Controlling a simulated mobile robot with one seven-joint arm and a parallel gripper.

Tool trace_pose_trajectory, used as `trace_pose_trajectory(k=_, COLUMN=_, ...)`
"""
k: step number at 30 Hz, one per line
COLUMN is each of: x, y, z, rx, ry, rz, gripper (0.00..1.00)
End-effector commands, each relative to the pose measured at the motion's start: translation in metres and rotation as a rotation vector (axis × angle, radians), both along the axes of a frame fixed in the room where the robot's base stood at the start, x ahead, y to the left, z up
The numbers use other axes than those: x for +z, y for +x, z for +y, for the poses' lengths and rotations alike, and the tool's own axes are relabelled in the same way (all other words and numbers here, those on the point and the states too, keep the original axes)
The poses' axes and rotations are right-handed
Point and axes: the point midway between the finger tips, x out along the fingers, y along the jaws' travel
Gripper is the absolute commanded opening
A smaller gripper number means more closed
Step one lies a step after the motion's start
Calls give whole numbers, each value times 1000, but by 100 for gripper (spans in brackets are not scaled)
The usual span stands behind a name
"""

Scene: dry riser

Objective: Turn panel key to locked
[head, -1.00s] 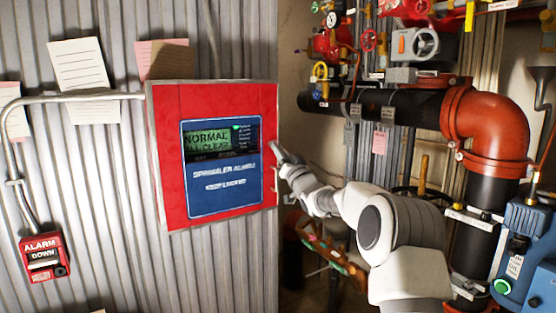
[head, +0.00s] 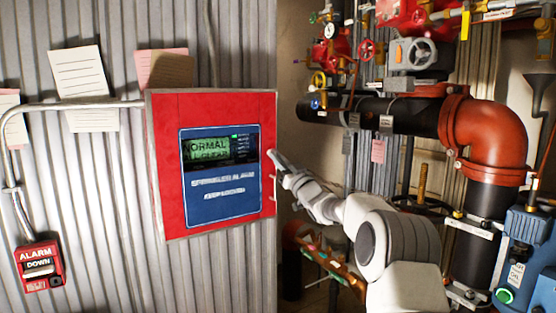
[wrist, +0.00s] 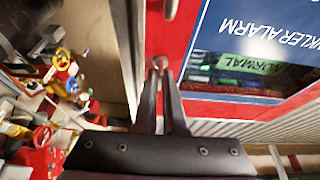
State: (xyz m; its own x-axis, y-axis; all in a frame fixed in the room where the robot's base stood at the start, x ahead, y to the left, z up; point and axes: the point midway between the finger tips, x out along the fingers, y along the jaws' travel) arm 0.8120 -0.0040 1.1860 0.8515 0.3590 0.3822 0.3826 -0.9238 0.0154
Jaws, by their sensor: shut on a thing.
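The red alarm panel (head: 166,185) is on the corrugated wall, with a blue face and a green screen (head: 206,150) reading "NORMAL ALL CLEAR". My gripper (head: 271,154) is at the panel's right edge, near screen height. In the wrist view, my gripper (wrist: 161,72) has its two dark fingers closed together on a small metal key (wrist: 160,61) at the red panel front. The fingertips hide most of the key, so I cannot tell which way it is turned. The panel front (wrist: 178,45) also shows in the wrist view.
A red alarm pull box (head: 40,268) and paper notes (head: 78,74) are on the wall to the left. Black and red pipes (head: 487,140), valves (head: 416,58) and a blue box (head: 524,262) crowd the right, near my arm.

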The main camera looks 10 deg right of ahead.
Motion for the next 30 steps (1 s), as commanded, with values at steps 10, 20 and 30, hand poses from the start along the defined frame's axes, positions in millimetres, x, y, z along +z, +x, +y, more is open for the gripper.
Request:
trace_pose_trajectory(k=10, x=0, y=0, z=0, rx=0, ry=0, rz=-1, gripper=38)
trace_pose_trajectory(k=20, x=-3, y=-8, z=-4, rx=1, ry=0, rz=0, gripper=38)
trace_pose_trajectory(k=30, x=-21, y=-49, z=-21, rx=-1, ry=0, rz=1, gripper=38)
